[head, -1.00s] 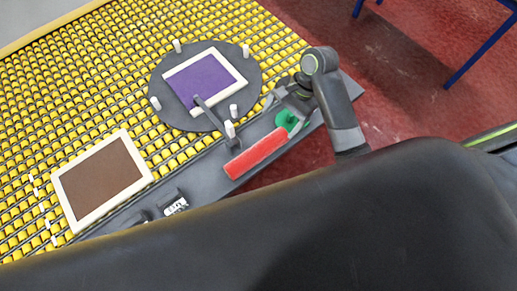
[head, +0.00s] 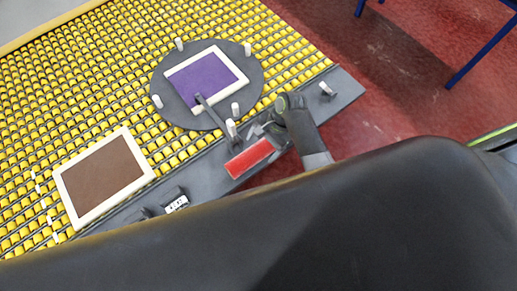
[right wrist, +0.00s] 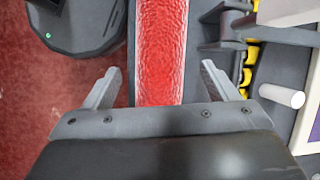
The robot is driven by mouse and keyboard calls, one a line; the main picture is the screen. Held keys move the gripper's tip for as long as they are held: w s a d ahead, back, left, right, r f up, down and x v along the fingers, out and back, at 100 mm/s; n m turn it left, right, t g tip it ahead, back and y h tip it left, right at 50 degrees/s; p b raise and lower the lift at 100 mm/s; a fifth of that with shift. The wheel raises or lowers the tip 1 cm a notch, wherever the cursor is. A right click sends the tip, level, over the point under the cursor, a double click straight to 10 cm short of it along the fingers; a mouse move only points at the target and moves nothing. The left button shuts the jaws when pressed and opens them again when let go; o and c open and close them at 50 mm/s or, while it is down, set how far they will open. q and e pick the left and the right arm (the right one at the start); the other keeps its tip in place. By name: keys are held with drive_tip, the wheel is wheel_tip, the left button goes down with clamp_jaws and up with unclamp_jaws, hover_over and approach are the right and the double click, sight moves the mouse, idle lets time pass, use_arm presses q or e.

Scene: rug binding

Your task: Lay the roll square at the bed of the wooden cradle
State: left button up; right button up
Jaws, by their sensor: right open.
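A long red piece with a textured surface (head: 250,158), which looks like the roll, lies slantwise on a grey ledge (head: 205,182). In the right wrist view the red piece (right wrist: 161,50) runs up from the gripper's palm between the fingers. My right gripper (head: 262,132) is at the far right end of the red piece and hides part of it. In its wrist view the gripper (right wrist: 162,88) is open, one finger on each side, with gaps between fingers and red piece. I cannot make out a wooden cradle. My left gripper is not in view.
A dark round plate (head: 168,113) carries a purple panel in a pale frame (head: 203,78), with white pegs around it. A brown framed panel (head: 102,175) lies on the yellow roller bed (head: 75,75). Small dark fittings (head: 174,200) stand on the ledge.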

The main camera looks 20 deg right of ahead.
drive_tip(key=shift+x, duration=1)
drive_tip(key=c, duration=1.2)
